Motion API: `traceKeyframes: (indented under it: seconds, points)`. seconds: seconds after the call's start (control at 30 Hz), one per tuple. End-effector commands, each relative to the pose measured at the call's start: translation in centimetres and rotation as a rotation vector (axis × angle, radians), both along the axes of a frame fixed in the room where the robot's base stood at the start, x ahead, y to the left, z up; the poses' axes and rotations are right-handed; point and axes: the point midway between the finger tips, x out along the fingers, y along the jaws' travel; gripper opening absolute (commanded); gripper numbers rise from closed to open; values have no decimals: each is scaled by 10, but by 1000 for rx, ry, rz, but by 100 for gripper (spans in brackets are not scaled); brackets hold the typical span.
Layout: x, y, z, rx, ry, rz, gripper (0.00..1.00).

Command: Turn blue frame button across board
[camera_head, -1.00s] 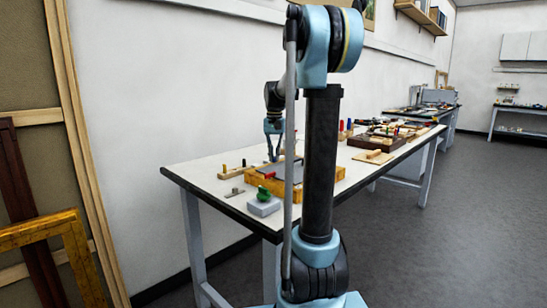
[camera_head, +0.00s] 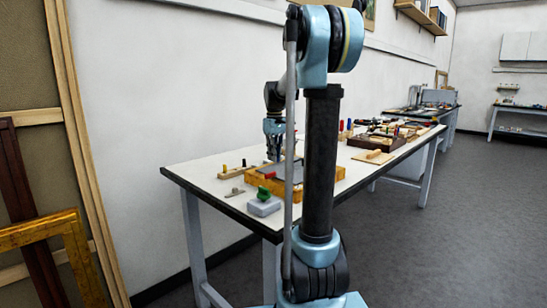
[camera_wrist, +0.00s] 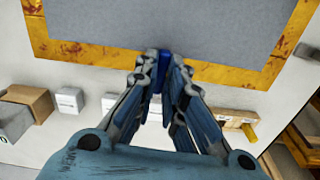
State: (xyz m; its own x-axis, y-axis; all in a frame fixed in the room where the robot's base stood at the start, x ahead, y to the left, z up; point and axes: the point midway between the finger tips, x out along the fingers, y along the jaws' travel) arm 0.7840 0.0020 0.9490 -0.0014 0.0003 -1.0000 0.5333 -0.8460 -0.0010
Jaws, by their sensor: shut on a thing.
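The gilt frame (camera_wrist: 95,54) runs along the grey board (camera_wrist: 160,25) in the wrist view; in the head view the frame (camera_head: 262,185) lies on the near workbench. The blue button (camera_wrist: 163,60) is at the frame's inner edge, where the board meets the gilt strip. My gripper (camera_wrist: 164,66) is shut on the blue button, with a finger on each side hiding part of it. Whether the button overlaps the board is hard to tell. In the head view my gripper (camera_head: 273,157) is low over the frame, and the button is too small to make out.
A grey block (camera_head: 264,207) with a green thing (camera_head: 265,192) stands near the bench's front edge. A flat metal piece (camera_head: 235,193) lies left of the frame. A cardboard box (camera_wrist: 30,97) and white box (camera_wrist: 70,99) show left in the wrist view. My column hides part of the bench.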

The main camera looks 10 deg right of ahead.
Motion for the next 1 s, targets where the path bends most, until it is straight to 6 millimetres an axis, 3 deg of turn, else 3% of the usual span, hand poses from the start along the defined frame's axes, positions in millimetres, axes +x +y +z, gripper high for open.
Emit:
traceKeyframes:
  seconds: [0.73,0.77,0.83,1.0]
  points:
    - [0,-1,0,-1,0,82,0]
    - [0,-1,0,-1,0,82,17]
    - [0,0,0,-1,0,82,30]
    - [0,0,0,-1,0,82,30]
